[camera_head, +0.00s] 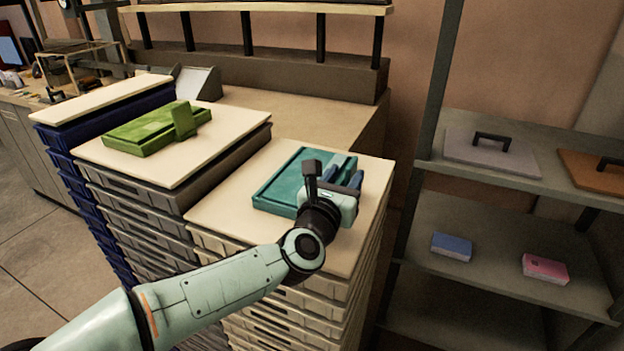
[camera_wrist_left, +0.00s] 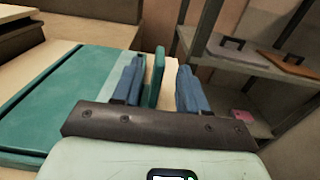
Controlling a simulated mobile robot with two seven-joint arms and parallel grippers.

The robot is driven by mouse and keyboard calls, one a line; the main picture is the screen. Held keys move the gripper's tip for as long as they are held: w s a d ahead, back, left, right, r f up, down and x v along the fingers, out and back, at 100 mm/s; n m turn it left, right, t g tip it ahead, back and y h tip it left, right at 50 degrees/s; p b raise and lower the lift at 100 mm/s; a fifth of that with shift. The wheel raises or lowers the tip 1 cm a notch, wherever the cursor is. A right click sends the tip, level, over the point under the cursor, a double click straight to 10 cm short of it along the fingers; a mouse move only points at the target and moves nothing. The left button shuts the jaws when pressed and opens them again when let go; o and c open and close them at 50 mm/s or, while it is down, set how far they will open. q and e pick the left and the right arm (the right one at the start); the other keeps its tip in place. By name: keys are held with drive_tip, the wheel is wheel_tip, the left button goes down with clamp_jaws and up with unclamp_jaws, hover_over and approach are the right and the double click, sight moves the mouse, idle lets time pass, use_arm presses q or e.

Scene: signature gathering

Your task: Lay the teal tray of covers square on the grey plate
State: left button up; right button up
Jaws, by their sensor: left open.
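The teal tray (camera_head: 290,182) lies on the cream top of the nearest stack of grey trays. It is a shallow rectangular tray with an upright teal handle at its right side, which shows in the left wrist view (camera_wrist_left: 157,80). My left gripper (camera_head: 345,174) is open over that right side. Its two blue fingers (camera_wrist_left: 158,88) stand on either side of the handle, with a visible gap at each side. A grey plate (camera_head: 480,158) with a dark handle lies on the upper right shelf. My right gripper is not in view.
A green tray (camera_head: 135,132) lies on the middle stack's cream top. A dark blue stack (camera_head: 85,165) stands at left. An orange plate (camera_head: 600,170) is beside the grey one. Blue (camera_head: 452,246) and pink (camera_head: 545,268) boxes sit on the lower shelf. A shelf post (camera_head: 430,110) rises between.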

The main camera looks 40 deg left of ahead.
sight(356, 157)
use_arm(q)
drive_tip(key=shift+x, duration=0.8)
drive_tip(key=x, duration=0.1)
drive_tip(key=p+x, duration=0.1)
drive_tip(key=x, duration=0.1)
drive_tip(key=p+x, duration=0.1)
drive_tip(key=x, duration=0.1)
drive_tip(key=shift+w+r, duration=0.15)
drive_tip(key=shift+r, duration=0.1)
clamp_jaws()
